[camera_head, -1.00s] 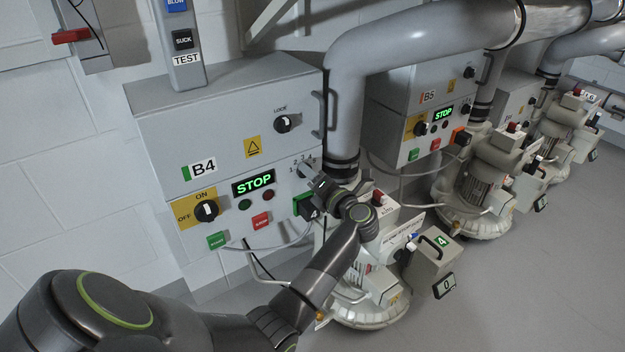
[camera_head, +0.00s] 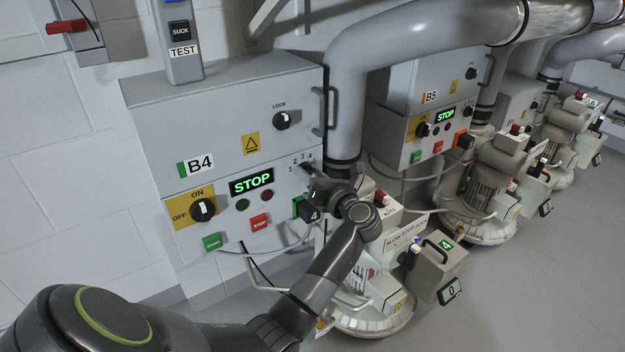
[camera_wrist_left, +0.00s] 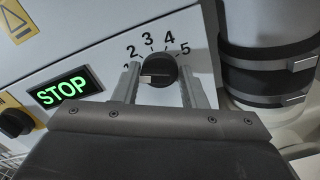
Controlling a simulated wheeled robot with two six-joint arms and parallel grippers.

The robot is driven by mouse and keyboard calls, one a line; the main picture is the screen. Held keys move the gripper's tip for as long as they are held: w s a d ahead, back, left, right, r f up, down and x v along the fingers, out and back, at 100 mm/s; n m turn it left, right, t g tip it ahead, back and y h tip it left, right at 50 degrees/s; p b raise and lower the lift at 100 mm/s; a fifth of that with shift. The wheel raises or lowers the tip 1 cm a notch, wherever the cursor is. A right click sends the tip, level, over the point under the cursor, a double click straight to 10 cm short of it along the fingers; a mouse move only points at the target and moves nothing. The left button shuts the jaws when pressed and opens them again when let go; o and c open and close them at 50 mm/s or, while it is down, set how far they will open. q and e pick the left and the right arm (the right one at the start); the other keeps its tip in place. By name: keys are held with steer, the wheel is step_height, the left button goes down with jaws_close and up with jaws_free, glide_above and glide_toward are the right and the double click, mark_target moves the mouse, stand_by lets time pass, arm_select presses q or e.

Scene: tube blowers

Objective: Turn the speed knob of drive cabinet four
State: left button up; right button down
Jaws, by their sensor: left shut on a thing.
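Cabinet B4 (camera_head: 225,130) is grey, with a green-lit STOP display (camera_head: 251,182). Its speed knob (camera_wrist_left: 158,70) is round and black, with a dial marked 1 to 5. In the left wrist view the knob's pale pointer mark faces left, near the 1. My left gripper (camera_head: 309,174) is at the dial on the right of the cabinet front. In the left wrist view its fingers (camera_wrist_left: 160,86) stand on either side of the knob, shut on it. In the head view the gripper hides most of the knob. My right gripper is not in view.
A yellow-plated ON/OFF switch (camera_head: 203,210), green button (camera_head: 212,242) and red button (camera_head: 259,222) sit left of the gripper. A LOCK knob (camera_head: 281,121) is above. A large grey pipe (camera_head: 347,110) and blower (camera_head: 375,300) stand close right. Cabinet B5 (camera_head: 430,100) is beyond.

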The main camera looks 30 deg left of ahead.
arm_select(q)
steer(key=shift+s+a+n+b, duration=0.2)
steer(key=shift+n+b, duration=0.1)
steer(key=shift+n, duration=0.4)
steer(key=o, duration=0.7)
steer(key=shift+o, duration=0.5)
steer(key=shift+s, duration=0.2)
